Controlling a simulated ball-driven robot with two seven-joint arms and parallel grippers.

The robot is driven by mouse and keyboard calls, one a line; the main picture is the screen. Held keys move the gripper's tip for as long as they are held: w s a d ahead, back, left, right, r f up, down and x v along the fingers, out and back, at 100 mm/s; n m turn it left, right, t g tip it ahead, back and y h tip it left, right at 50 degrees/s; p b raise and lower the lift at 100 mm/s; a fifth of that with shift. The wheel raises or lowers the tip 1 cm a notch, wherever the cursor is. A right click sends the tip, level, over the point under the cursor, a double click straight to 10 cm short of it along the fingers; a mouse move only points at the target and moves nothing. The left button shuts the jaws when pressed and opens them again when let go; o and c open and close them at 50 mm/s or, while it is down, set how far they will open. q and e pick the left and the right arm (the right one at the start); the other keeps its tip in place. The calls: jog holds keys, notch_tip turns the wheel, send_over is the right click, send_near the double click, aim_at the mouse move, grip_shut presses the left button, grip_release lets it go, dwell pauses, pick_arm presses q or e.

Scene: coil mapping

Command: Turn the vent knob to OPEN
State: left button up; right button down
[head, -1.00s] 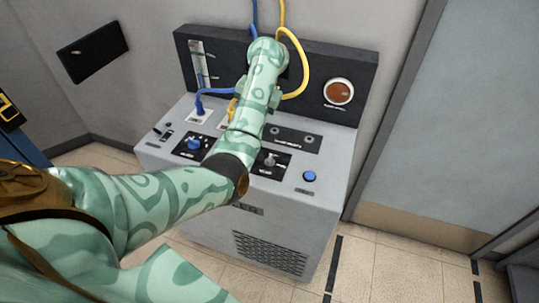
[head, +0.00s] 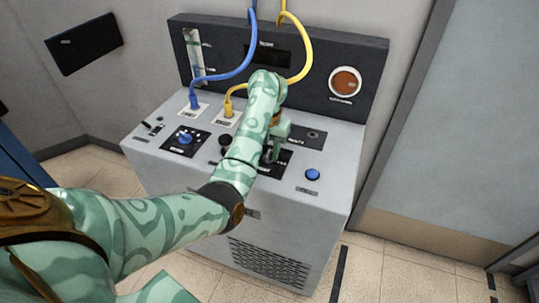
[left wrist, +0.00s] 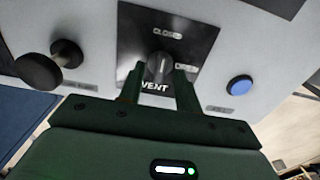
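The vent knob (left wrist: 159,66) is a small grey knob on a black plate (left wrist: 136,37) marked VENT in the left wrist view. CLOSED is printed above it and another label, hard to read, to its right. A light line on the knob runs roughly up and down, seemingly towards CLOSED. My left gripper (left wrist: 159,73) is open, its two dark fingers on either side of the knob; I cannot tell whether they touch it. In the head view my left gripper (head: 270,148) is over the vent plate and mostly covers it. My right gripper is not in view.
A blue button (head: 312,174) is right of the vent plate. A black knob (left wrist: 66,54) and a blue knob (head: 185,138) are to its left. Blue (head: 226,75) and yellow (head: 300,65) cables rise from the console (head: 330,200). A round orange lamp (head: 345,82) is on its back panel.

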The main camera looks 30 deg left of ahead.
pick_arm(q)
jog(key=shift+f, duration=0.25)
grip_shut()
